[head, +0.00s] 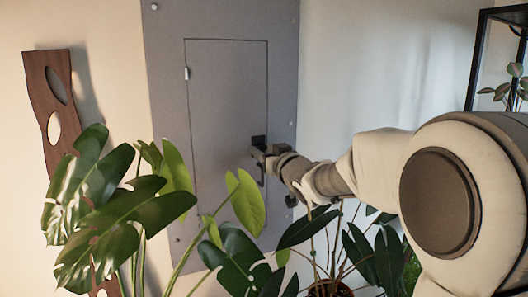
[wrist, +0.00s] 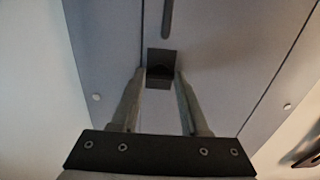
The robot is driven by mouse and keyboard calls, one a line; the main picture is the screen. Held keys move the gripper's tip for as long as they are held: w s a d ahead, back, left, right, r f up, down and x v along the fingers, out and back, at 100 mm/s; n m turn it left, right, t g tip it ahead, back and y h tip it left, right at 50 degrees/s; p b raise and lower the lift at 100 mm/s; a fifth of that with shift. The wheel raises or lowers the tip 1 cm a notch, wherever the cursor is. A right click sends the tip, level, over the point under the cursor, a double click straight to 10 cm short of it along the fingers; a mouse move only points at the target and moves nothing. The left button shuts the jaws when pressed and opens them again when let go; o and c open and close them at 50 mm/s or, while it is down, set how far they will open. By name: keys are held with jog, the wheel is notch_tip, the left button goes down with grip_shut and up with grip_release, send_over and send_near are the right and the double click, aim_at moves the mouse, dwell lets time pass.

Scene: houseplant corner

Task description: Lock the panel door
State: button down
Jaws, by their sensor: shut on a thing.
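The grey panel door (head: 225,120) sits in a larger grey panel on the wall in the head view and looks flush with its frame. A small dark latch (head: 258,141) is at the door's right edge. My gripper (head: 261,155) is at this latch, coming from the right. In the wrist view the two fingers of my gripper (wrist: 160,72) stand on either side of the dark square latch (wrist: 161,56) and are shut on it. The door seam runs just left of it there. The fingers partly hide the latch's sides, and I cannot tell whether it is locked.
A large-leaved plant (head: 110,215) stands in front of the panel at the lower left. Another leafy plant (head: 335,250) is below my arm. A wavy wooden wall piece (head: 40,95) hangs at left. A black shelf frame (head: 478,50) stands at the upper right.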

jog(key=shift+f+n+b, duration=0.1)
jog(key=shift+n+b, duration=0.2)
jog(key=shift+b, duration=0.05)
jog(key=shift+n+b, duration=5.45)
jog(key=shift+n, duration=3.15)
jog(key=shift+c, duration=2)
grip_release()
jog(key=shift+s, duration=0.1)
